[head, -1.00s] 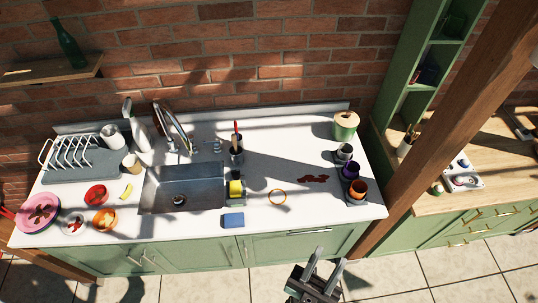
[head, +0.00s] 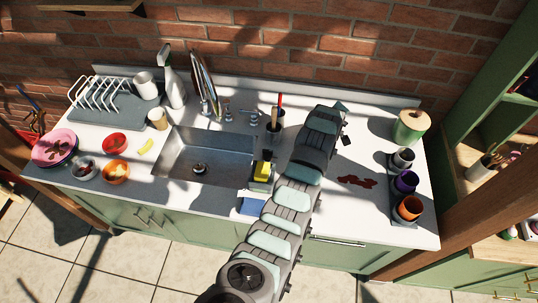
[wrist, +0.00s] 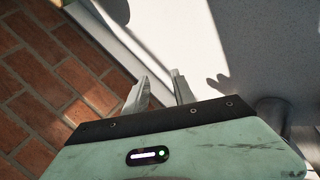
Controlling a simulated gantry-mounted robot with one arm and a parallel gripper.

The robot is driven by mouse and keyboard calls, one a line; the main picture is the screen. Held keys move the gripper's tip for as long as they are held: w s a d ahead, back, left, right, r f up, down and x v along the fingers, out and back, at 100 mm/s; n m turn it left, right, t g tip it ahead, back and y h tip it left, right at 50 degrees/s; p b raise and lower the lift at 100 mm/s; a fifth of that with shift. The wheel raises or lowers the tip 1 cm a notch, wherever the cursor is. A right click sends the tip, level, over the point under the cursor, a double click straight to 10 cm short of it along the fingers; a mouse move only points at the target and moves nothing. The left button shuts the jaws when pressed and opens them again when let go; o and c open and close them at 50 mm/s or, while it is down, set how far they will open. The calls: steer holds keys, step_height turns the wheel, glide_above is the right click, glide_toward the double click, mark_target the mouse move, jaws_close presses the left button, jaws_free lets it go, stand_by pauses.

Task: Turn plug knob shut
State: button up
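Small metal knobs stand behind the sink (head: 165,172), right of the tall tap (head: 205,82). One knob (head: 228,113) is nearer the tap and another (head: 253,118) is nearer the utensil cup. I cannot tell which one works the plug, or its turn position. The drain (head: 199,168) shows in the sink floor. My arm reaches over the counter, with its end at the back, right of the cup. In the wrist view my gripper (wrist: 160,88) has its fingers apart with nothing between them, over the line where brick meets the white surface. No knob is clearly visible there.
The utensil cup (head: 275,124) stands between the knobs and my arm. A spray bottle (head: 173,82) stands left of the tap. A yellow sponge (head: 262,170) and blue block (head: 253,204) lie right of the sink. A green canister (head: 411,126) and several cups are farther right.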

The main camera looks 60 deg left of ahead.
steer(key=s+a+n+g+h+b, duration=0.2)
steer(key=s+a+n+g, duration=0.25)
steer(key=s, duration=0.55)
steer(key=n+g+h+b, duration=0.3)
glide_toward(268, 154)
steer(key=f, duration=0.6)
steer(key=shift+s+a+f, duration=0.1)
steer(key=shift+a+f, duration=0.3)
steer(key=shift+c, duration=0.4)
jaws_close()
